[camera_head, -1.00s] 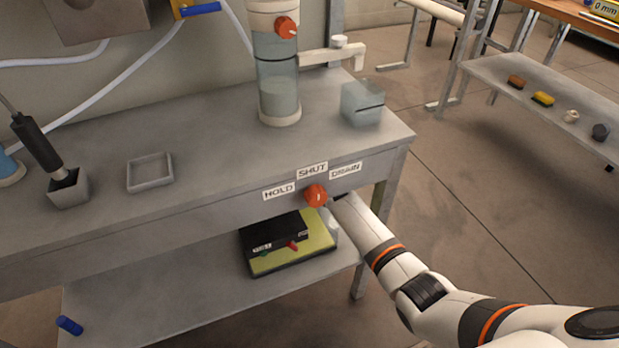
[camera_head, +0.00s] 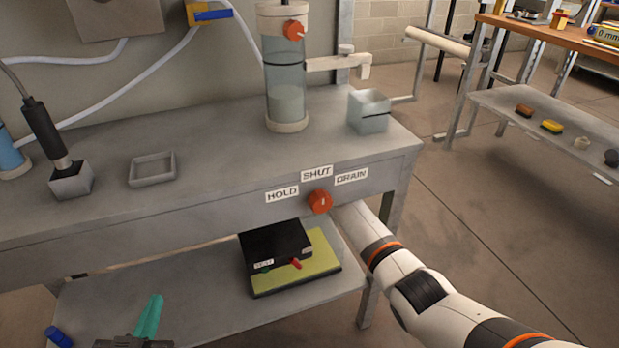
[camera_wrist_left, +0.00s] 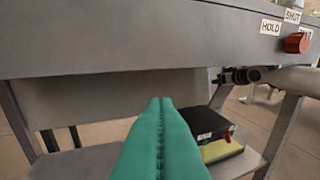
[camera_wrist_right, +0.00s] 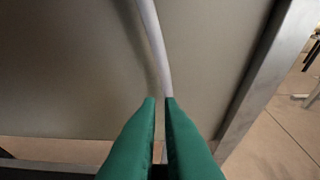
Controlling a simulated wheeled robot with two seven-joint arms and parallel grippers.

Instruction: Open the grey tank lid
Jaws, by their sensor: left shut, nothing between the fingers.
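A clear cylindrical tank (camera_head: 286,85) with pale liquid low inside stands on the bench; its top is cut off by the head view, and I cannot make out a grey lid. An orange knob (camera_head: 319,201) sits on the bench front below HOLD, SHUT and DRAIN labels; it also shows in the left wrist view (camera_wrist_left: 298,42). My left gripper (camera_head: 153,302) is shut and empty, low in front of the bench. My right gripper is hidden behind the bench front in the head view. In the right wrist view its fingers (camera_wrist_right: 161,100) have a narrow gap, with a white hose behind.
A shallow grey tray (camera_head: 152,169) lies on the bench's left. A black box (camera_head: 275,244) on a yellow-green base sits on the lower shelf (camera_head: 215,303). A bench leg (camera_head: 367,300) stands beside my right arm.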

